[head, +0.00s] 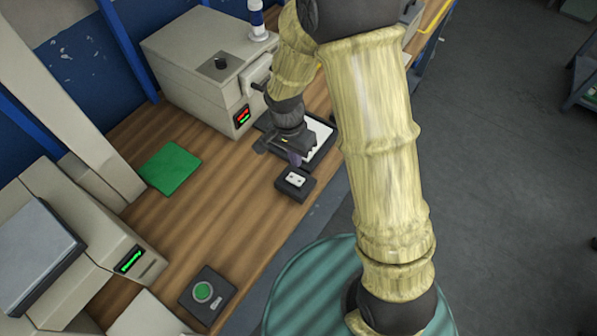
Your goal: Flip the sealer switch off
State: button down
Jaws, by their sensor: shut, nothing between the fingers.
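My gripper (294,160) points down above the wooden bench, just behind a small black box, with its fingers shut and empty. The small black box (290,190) has a white plate (296,180) with small dark marks on top; it looks like a switch box. From this view I cannot tell whether the fingers touch it, nor which way any switch is set.
A black-edged tray with a white sheet (320,139) lies behind my gripper. A green mat (169,168) lies on the bench (222,215). A dark box with a green button (203,291) is at the front. Another beige machine (100,235) stands left. The bench middle is clear.

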aim_at(299, 181)
jog(key=f, duration=0.2)
jog(key=f+p, duration=0.1)
jog(key=f, duration=0.4)
jog(key=shift+s+d+f, duration=0.3)
jog(key=shift+d, duration=0.05)
jog(key=shift+f, duration=0.2)
jog(key=shift+r, duration=0.1)
jog(key=shift+s, duration=0.1)
jog(key=shift+w+a+r, duration=0.15)
jog(key=shift+w+a, duration=0.4)
jog(key=shift+r, duration=0.1)
